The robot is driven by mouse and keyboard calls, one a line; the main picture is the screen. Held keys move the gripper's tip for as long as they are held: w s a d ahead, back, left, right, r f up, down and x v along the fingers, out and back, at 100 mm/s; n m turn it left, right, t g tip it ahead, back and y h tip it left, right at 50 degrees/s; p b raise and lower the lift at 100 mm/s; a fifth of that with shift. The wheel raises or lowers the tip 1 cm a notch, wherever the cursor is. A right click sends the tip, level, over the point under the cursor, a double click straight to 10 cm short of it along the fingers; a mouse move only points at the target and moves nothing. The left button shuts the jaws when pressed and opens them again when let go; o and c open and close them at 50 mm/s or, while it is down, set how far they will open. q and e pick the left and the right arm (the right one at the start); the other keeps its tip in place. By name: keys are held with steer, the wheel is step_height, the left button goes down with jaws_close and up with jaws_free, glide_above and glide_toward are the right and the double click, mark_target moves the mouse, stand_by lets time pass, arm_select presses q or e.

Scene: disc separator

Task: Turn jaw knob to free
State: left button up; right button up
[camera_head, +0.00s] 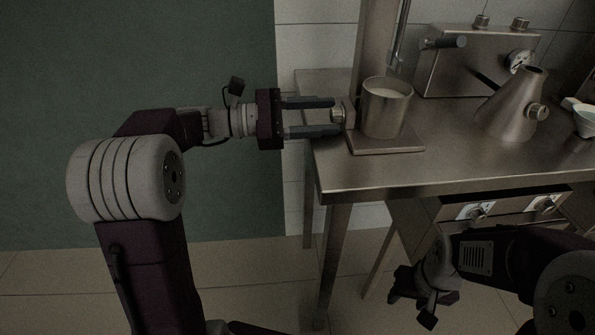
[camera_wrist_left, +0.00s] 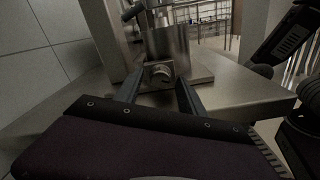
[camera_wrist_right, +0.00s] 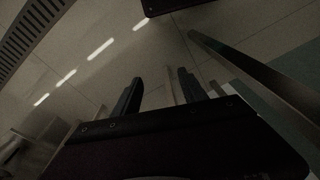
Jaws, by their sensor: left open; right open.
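The jaw knob (camera_head: 338,115) is a small round metal knob on the left side of the stand that holds a metal cup (camera_head: 384,112). In the left wrist view the knob (camera_wrist_left: 160,74) sits between and just beyond my open fingers. My left gripper (camera_head: 333,117) is open, its two fingers reaching from the left to either side of the knob; I cannot tell whether they touch it. My right gripper (camera_head: 398,290) is open and empty, low in front of the table; its fingers (camera_wrist_right: 160,95) show in the right wrist view.
The cup stands on a square base plate (camera_head: 388,146) by a post (camera_head: 377,40) on the metal table (camera_head: 350,180). A conical vessel (camera_head: 512,105) with a side knob and a metal box (camera_head: 470,65) stand to the right. Drawers (camera_head: 510,205) sit below the table top.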

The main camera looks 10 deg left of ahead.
arm_select(q)
steer(key=shift+n, duration=1.2)
steer(key=shift+f+n, duration=0.1)
steer(key=shift+n, duration=0.8)
steer(key=p+v, duration=0.4)
steer(key=v, duration=0.4)
steer(key=s+d+f+m+g+y+b, duration=0.1)
steer(key=s+d+f+m+g+y, duration=0.15)
steer(key=f, duration=0.55)
steer(key=s+d+f+m+g+y+b, duration=0.1)
steer(key=s+d+f+g+y, duration=0.15)
steer(key=f, duration=0.55)
steer(key=s+a+f+m+y+b, duration=0.1)
steer(key=s+a+f+m+y, duration=0.1)
steer(key=f, duration=0.4)
steer(key=s+a+f+m+g+y+b, duration=0.1)
steer(key=s+a+f+m+y, duration=0.1)
steer(key=s+f+m+y, duration=0.3)
steer(key=shift+s+f+b, duration=0.3)
steer(key=shift+s+f, duration=0.6)
steer(key=shift+f, duration=0.4)
steer(key=shift+a+m, duration=0.15)
steer(key=shift+m, duration=0.1)
